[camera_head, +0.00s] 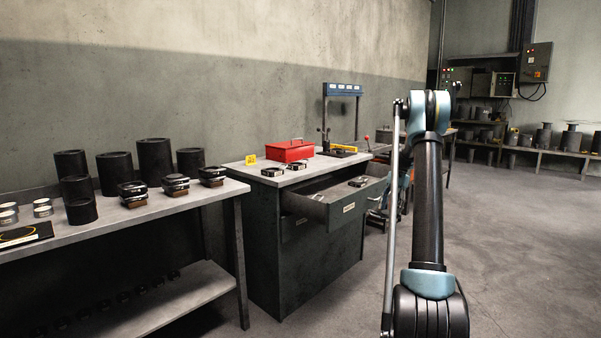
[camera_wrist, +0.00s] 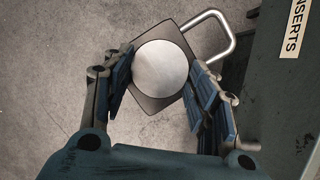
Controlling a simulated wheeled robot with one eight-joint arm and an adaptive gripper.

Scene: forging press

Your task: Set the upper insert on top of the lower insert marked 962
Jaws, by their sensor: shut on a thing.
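In the wrist view my gripper (camera_wrist: 161,88) is shut on a dark, rounded square plate with a bright round metal face (camera_wrist: 160,68), one finger on each side. It looks like an insert; no number is readable on it. A bent metal handle shows at its upper right edge; I cannot tell whether it is joined to the plate. In the head view, dark inserts lie on the cabinet top (camera_head: 272,171) (camera_head: 297,165), and small pieces lie in the open drawer (camera_head: 332,209). The mark 962 is not readable anywhere. My arm partly hides the area right of the drawer.
The drawer front with an "INSERTS" label (camera_wrist: 294,25) is close right of my gripper. A red toolbox (camera_head: 289,151), a yellow sign (camera_head: 250,160) and a blue-framed press (camera_head: 342,90) stand on or behind the cabinet. The left bench (camera_head: 150,212) holds black cylinders and stacked parts. Floor at right is clear.

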